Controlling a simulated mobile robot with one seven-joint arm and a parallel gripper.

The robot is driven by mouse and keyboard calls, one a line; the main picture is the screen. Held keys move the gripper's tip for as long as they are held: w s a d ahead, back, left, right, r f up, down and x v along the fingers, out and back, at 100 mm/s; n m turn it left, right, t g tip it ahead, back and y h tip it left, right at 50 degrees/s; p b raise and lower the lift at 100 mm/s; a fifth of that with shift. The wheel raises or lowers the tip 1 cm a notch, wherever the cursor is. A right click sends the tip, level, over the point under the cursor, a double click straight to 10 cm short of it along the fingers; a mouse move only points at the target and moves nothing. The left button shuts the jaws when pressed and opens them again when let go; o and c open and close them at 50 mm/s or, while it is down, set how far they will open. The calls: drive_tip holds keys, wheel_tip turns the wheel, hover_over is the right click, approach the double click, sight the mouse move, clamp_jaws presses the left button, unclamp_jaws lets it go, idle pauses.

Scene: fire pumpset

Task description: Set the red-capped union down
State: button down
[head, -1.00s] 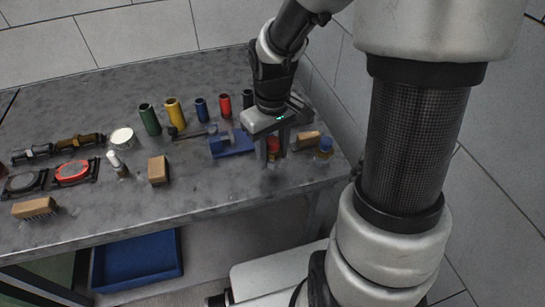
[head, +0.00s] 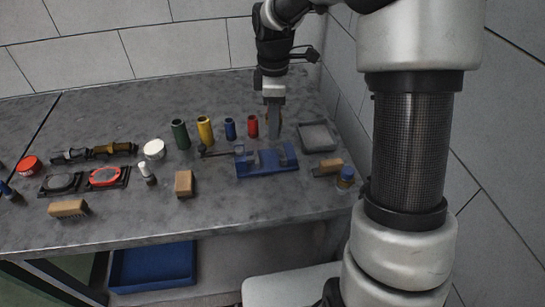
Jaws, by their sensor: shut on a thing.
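My gripper (head: 274,128) points down at the back of the grey bench, just behind the blue fixture (head: 266,170). Its fingers are seen nearly edge-on and are shut on the red-capped union, which they hide almost wholly. I cannot tell whether the union touches the bench. An upright red cylinder (head: 253,126) stands just left of the fingers.
Blue (head: 230,129), yellow (head: 205,130) and green (head: 180,134) cylinders stand in a row to the left. A grey tray (head: 318,139) lies to the right. A wooden-handled brush (head: 328,168) and blue-capped jar (head: 346,177) are near the right edge.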

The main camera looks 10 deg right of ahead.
drive_tip(key=shift+w+a+f+n, duration=0.2)
drive_tip(key=shift+w+n, duration=0.1)
drive_tip(key=shift+n, duration=0.1)
wheel_tip(320, 180, down, 10)
drive_tip(key=shift+w+r+b, duration=0.1)
drive_tip(key=shift+r+b, duration=0.15)
drive_tip(key=shift+b, duration=0.35)
drive_tip(key=shift+f, duration=0.1)
drive_tip(key=c, duration=1.1)
unclamp_jaws()
drive_tip(key=shift+f, duration=0.1)
